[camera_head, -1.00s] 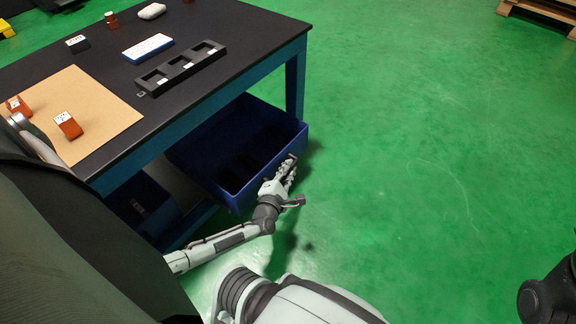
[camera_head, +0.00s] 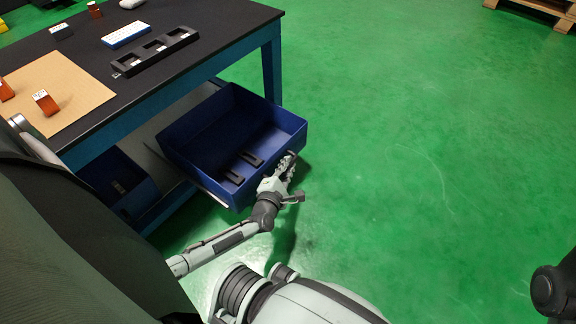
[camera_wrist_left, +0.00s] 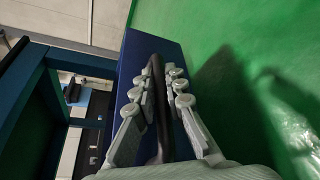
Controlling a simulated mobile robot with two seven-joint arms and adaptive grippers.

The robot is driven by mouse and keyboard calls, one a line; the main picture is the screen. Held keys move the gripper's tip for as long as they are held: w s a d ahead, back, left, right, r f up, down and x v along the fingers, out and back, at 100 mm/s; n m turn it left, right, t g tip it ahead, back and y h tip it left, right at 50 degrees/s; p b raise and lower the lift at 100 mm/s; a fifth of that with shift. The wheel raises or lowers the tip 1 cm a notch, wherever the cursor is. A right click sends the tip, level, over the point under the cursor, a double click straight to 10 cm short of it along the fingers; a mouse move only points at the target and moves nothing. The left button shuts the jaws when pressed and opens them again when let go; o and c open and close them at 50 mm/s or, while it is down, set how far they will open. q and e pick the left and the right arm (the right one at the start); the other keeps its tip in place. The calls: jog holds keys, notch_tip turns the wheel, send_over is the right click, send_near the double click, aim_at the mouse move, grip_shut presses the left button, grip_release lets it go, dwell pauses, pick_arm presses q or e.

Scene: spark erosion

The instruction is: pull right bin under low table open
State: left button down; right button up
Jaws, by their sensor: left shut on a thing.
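The right bin (camera_head: 196,130) is a blue open-topped drawer that sticks well out from under the low table (camera_head: 190,78). Dark flat pieces lie on its floor. My left gripper (camera_head: 284,170) is at the bin's front face. In the left wrist view my left gripper (camera_wrist_left: 160,92) has its fingers on both sides of a dark bar handle (camera_wrist_left: 158,120) on the blue front (camera_wrist_left: 142,45), and is shut on it. The left bin (camera_head: 118,188) sits under the table, partly hidden by my body. My right gripper is not in view.
On the tabletop are a black tray (camera_head: 155,52) with compartments, a white-and-blue block (camera_head: 124,34), a tan board (camera_head: 62,88) and small orange-brown pieces (camera_head: 45,102). The green floor (camera_head: 420,150) in front of the bin is clear. A wooden pallet (camera_head: 535,9) lies far right.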

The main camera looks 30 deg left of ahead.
pick_arm(q)
jog(key=c, duration=1.6)
grip_release()
jog(key=shift+o, duration=0.2)
